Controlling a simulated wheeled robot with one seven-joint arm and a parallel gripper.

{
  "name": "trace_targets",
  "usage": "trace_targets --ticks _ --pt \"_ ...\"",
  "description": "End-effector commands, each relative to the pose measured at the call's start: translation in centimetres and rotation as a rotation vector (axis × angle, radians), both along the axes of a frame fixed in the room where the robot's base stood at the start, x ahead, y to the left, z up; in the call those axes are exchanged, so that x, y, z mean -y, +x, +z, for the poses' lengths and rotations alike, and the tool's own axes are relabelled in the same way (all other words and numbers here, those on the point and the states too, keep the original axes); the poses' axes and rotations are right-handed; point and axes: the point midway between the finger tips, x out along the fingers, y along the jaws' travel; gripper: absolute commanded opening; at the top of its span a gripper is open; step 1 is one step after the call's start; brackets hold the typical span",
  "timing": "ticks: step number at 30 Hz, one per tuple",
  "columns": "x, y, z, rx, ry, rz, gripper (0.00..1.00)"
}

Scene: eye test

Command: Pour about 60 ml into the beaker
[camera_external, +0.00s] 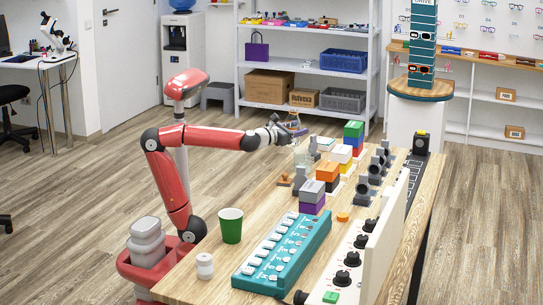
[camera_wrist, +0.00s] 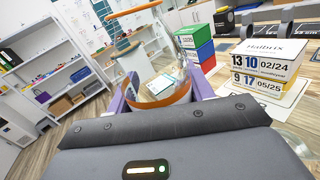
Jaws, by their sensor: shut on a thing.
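My gripper (camera_external: 288,130) is shut on a clear glass vessel (camera_wrist: 160,88), raised above the far left part of the table. In the wrist view the vessel sits between the purple fingers, with an orange-brown band, perhaps liquid, around its lower part. The held vessel is tiny in the external view, and its tilt is hard to tell. Clear glassware (camera_external: 301,157) stands on the table just below my gripper, apart from it as far as I can see; it may be the beaker. A clear glass outline (camera_wrist: 186,42) also shows beyond the fingers. I cannot read any level.
Stacked coloured blocks (camera_external: 353,135) stand right of my gripper. A white date block (camera_wrist: 270,70) is on the right in the wrist view. A green cup (camera_external: 231,225), a white jar (camera_external: 205,266) and a teal rack (camera_external: 282,255) occupy the near table (camera_external: 190,287).

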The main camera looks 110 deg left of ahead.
Motion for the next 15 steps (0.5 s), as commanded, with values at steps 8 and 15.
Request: trace_targets --ticks 8,15 --pt "-0.09 -0.08 -0.31 0.109 -0.123 0.000 0.26" --pt "-0.10 -0.09 -0.35 0.116 -0.132 0.000 0.26"
